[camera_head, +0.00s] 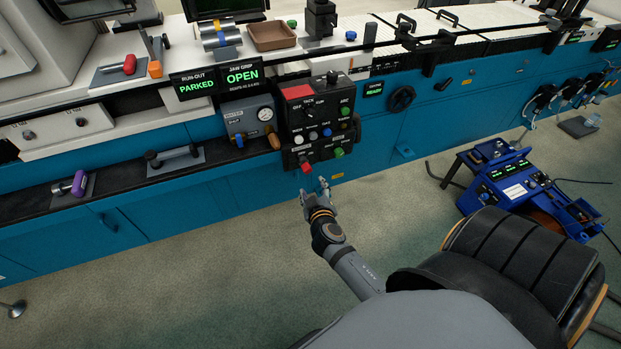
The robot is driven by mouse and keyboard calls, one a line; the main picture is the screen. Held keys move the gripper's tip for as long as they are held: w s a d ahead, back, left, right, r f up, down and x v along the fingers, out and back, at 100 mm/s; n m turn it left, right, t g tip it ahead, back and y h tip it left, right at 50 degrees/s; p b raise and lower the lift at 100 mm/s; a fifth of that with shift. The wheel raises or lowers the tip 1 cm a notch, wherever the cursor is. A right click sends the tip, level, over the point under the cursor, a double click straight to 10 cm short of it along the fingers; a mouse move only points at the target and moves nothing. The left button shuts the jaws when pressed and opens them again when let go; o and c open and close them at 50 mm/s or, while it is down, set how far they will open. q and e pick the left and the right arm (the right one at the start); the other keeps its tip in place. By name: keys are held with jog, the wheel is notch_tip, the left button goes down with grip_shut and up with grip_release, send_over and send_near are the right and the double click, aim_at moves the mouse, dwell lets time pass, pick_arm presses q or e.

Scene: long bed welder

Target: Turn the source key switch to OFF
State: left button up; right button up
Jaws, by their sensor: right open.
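A black control panel (318,112) is fixed to the front of the blue welder bench. On its lower box, a small red key-like knob (306,167) sticks out at the left, with a green button (338,153) to its right. Which control is the source key switch, and how it is turned, is too small to tell. My right gripper (313,187) is open and empty, with its fingers pointing up just below the red knob and apparently apart from it. My left gripper is not in view.
A grey gauge box (248,121) is left of the panel, with a lit OPEN display (242,76) above. A black handwheel (402,99) is at the right. A blue floor unit (520,190) stands on the right.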

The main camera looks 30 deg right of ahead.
aim_at(307, 171)
jog(key=x, duration=1)
jog(key=shift+w+f+b, duration=0.1)
jog(key=shift+w+b, duration=0.1)
jog(key=shift+b, duration=0.1)
grip_shut()
